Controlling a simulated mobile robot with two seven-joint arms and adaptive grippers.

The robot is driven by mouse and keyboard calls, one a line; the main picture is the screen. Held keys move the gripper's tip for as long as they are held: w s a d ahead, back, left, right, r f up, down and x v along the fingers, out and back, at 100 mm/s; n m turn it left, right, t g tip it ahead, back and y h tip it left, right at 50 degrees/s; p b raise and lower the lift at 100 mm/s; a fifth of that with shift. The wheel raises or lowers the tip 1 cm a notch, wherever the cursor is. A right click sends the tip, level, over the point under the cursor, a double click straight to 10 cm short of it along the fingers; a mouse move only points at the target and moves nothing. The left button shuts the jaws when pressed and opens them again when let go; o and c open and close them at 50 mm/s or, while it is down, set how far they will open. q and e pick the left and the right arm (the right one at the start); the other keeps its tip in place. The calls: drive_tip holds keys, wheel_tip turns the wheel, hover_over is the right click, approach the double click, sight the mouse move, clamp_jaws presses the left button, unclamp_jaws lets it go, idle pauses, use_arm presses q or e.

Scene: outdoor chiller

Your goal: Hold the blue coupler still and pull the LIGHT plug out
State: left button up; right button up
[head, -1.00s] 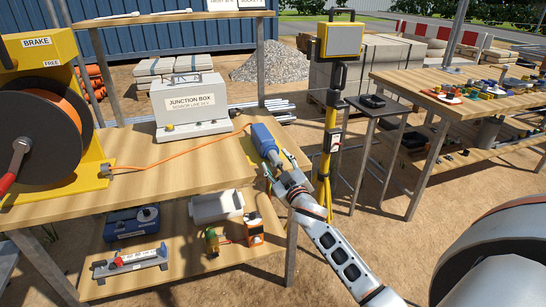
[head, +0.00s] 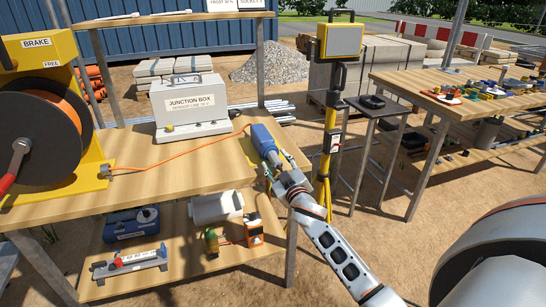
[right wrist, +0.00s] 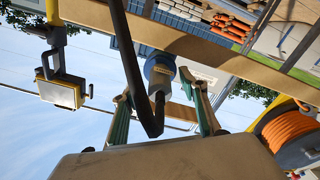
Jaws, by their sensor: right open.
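The blue coupler (head: 264,138) lies near the right end of the workbench, with an orange cable running to its left side. In the right wrist view the coupler (right wrist: 160,66) is a blue round body with a small label too small to read. A grey-blue plug (right wrist: 158,86) with a thick black cable points from it toward my wrist. My right gripper (head: 273,168) is at the bench's right edge, at the plug end of the coupler. In the wrist view its two green-sided fingers (right wrist: 160,100) stand apart on either side of the plug, with gaps visible. My left gripper is out of view.
The bench top (head: 185,155) carries a junction box (head: 190,104) and a cable reel (head: 45,130). A yellow light stand (head: 328,125) stands just right of the gripper. The lower shelf (head: 180,245) holds several items. Another table (head: 400,85) is at the right.

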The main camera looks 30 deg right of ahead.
drive_tip(key=shift+o, duration=1.3)
drive_tip(key=shift+s, duration=0.1)
drive_tip(key=shift+s+a, duration=0.1)
drive_tip(key=shift+s, duration=0.25)
drive_tip(key=p+v, duration=0.2)
drive_tip(key=v, duration=0.3)
drive_tip(key=shift+s, duration=0.25)
drive_tip(key=shift+s+a, duration=0.15)
drive_tip(key=shift+s, duration=0.2)
